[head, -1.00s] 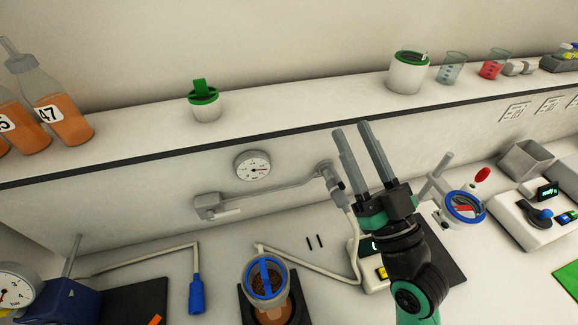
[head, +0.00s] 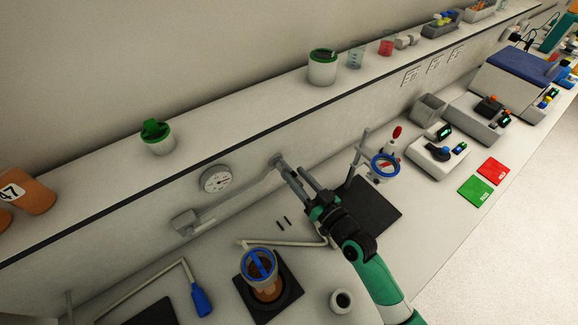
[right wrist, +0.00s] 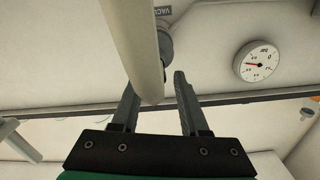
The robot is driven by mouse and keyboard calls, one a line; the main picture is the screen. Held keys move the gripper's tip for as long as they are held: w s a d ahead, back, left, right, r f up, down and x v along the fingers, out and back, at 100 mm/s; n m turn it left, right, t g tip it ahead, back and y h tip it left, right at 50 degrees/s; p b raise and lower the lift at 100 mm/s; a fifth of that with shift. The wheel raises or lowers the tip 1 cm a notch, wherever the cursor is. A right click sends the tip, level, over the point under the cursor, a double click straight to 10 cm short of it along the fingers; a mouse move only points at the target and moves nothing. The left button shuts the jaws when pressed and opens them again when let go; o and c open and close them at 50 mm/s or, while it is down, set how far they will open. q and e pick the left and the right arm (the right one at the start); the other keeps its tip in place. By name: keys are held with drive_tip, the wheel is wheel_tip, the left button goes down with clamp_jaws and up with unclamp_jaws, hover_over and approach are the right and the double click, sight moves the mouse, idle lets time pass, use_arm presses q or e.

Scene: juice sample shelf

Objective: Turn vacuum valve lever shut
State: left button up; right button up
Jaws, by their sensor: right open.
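In the right wrist view, the fitting (right wrist: 167,45) is ahead of the open gripper (right wrist: 156,85), near a partly cut-off label. A pale bar or tube (right wrist: 140,45) reaches down from the top edge to between the fingers; I cannot tell whether it is the lever or the hose, nor whether it is touched. My left gripper is out of view.
A round gauge (head: 216,179) is on the wall left of the fitting. A blue-ringed stand (head: 385,167) is to the right. The shelf edge (head: 240,138) runs above the gripper.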

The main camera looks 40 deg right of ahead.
sight(289, 168)
drive_tip(key=shift+w+d, duration=0.15)
drive_tip(key=shift+w, duration=0.85)
drive_tip(key=shift+w+d, duration=0.15)
drive_tip(key=shift+w, duration=0.8)
clamp_jaws()
